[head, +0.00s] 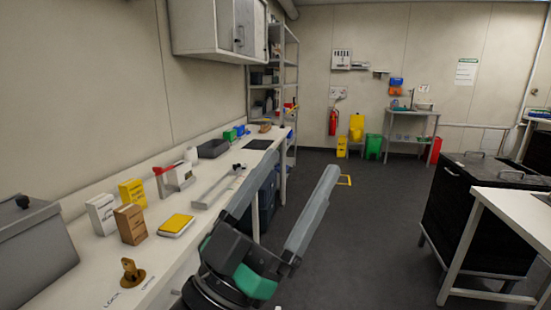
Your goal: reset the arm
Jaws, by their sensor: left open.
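My left gripper (300,166) shows in the lower middle of the head view, with two long grey fingers spread apart and pointing up and away. Nothing shows between the fingers. Its dark wrist with green parts is at the bottom of the view, beside the front edge of the white bench (190,222). One finger overlaps the bench edge in the picture; I cannot tell if they touch. My right gripper is not in view.
The bench along the left wall holds a grey box (35,250), a brown box (130,224), a yellow box (133,193), a yellow-topped pad (176,224) and a brass-coloured piece (132,272). A black cabinet (465,210) stands right. The dark floor (365,225) between is mostly clear.

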